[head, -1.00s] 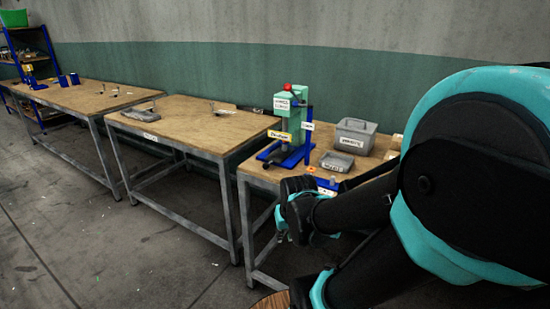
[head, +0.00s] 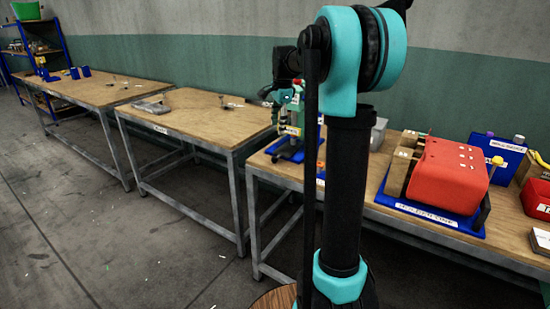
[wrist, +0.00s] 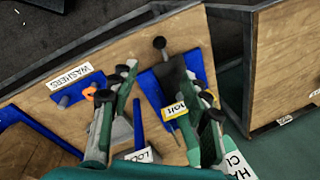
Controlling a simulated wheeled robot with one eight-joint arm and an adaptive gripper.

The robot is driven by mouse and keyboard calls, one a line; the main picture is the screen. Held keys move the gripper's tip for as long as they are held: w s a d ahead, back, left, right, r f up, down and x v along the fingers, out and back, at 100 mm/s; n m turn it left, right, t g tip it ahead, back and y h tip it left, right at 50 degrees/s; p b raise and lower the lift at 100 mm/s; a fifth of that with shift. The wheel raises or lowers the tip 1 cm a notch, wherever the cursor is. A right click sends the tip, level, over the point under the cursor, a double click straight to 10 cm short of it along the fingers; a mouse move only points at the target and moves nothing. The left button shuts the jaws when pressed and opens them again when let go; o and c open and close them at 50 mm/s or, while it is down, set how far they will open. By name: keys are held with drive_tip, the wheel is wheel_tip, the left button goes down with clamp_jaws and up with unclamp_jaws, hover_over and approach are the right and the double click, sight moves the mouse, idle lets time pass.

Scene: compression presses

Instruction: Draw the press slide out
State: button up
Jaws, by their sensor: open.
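The press (head: 294,117), with a green body and blue base (head: 284,152), stands at the left end of the near table, partly hidden behind my arm. In the wrist view its blue base (wrist: 152,93) lies between my fingers. A dark slide part with a black knob (wrist: 160,43) sticks out at the base's far end. Contact with the slide cannot be told.
A red machine on a blue plate (head: 409,207) and a red bin (head: 537,197) stand to the right. A washers label (wrist: 73,79) marks a blue holder beside the press. A neighbouring table (head: 195,118) stands left across a gap; open floor (head: 90,215) lies in front.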

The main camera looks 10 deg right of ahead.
drive_tip(key=w+f, duration=0.1)
drive_tip(key=f, duration=0.4)
drive_tip(key=w+f, duration=0.1)
drive_tip(key=f, duration=0.4)
drive_tip(key=w+f, duration=0.1)
drive_tip(key=f, duration=0.5)
drive_tip(key=shift+a, duration=0.3)
drive_tip(key=shift+c, duration=0.4)
clamp_jaws()
